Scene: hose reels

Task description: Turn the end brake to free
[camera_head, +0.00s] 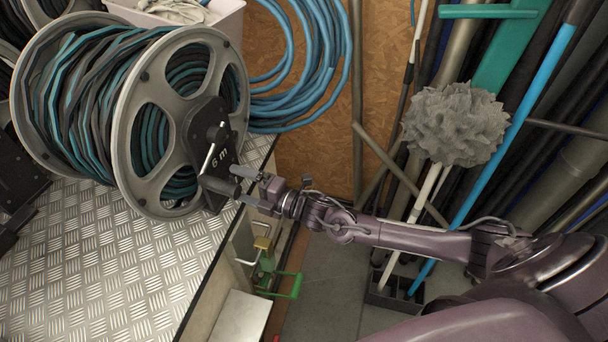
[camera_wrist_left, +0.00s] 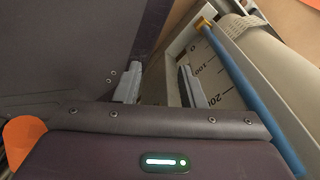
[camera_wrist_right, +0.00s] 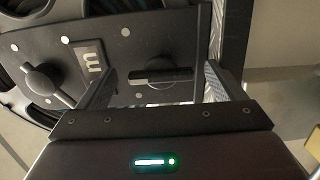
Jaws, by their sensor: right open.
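The hose reel (camera_head: 150,125) stands on a tread-plate bench, with a black end plate (camera_head: 203,135) marked "6 m". In the right wrist view, a dark bar-shaped knob (camera_wrist_right: 160,77), apparently the end brake, lies across a round base on this plate. My right gripper (camera_wrist_right: 158,85) is open, its fingers on either side of the knob; contact cannot be told. In the head view the right gripper (camera_head: 258,190) is beside the plate's lower end, near a dark handle (camera_head: 218,186). My left gripper (camera_wrist_left: 160,85) is open and empty, outside the head view.
A round hub knob (camera_wrist_right: 44,83) sits further left on the plate. The tread-plate bench (camera_head: 90,270) is bare in front of the reel. A blue hose coil (camera_head: 310,100) hangs behind. Poles and a grey mop head (camera_head: 455,124) stand at right. A blue rod (camera_wrist_left: 245,90) is near my left gripper.

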